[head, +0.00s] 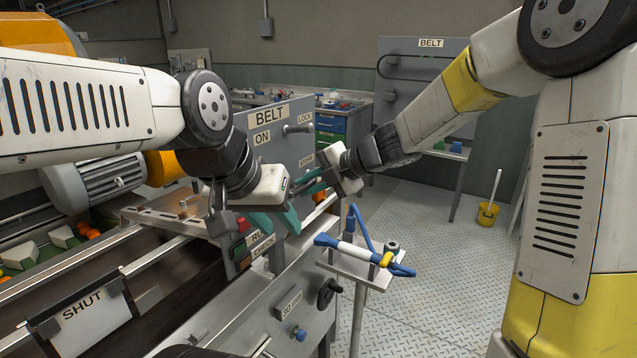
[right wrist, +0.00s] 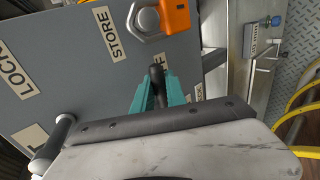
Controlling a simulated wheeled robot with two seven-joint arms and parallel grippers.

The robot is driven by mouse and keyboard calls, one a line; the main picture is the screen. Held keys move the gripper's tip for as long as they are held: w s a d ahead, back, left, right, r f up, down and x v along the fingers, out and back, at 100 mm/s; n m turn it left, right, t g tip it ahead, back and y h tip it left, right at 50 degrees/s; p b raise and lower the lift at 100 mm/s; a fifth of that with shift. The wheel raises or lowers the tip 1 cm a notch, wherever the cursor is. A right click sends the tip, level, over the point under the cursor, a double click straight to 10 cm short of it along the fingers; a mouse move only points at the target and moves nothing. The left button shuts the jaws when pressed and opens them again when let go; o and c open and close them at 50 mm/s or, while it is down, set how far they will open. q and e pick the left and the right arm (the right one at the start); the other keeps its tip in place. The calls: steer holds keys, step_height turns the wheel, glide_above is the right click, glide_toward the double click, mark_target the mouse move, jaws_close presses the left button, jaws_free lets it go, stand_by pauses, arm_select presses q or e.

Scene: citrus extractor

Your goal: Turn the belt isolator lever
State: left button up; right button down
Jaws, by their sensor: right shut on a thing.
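The grey isolator panel (head: 277,150) carries BELT, ON, LOCK and STORE labels. My right gripper (head: 316,184) is at the panel's lower right edge in the head view. In the right wrist view its teal fingers (right wrist: 157,92) are shut on the black grip of the lever (right wrist: 156,72). The lever grip lies by a label partly hidden by the fingers, with an F showing. The lever's pivot is hidden. My left gripper (head: 275,220) hangs open and apart from the lever, in front of the RUN and CHECK labels.
An orange padlock-like piece (right wrist: 175,15) hangs at a metal fitting beside STORE. A small stand (head: 358,268) with a blue-handled tool is right of the machine.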

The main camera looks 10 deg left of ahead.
steer(key=shift+f, duration=0.1)
steer(key=c, duration=1.3)
jaws_free()
steer(key=shift+c, duration=0.2)
steer(key=v, duration=0.7)
steer(key=shift+d+r, duration=0.25)
steer(key=shift+d, duration=0.05)
steer(key=shift+s, duration=0.2)
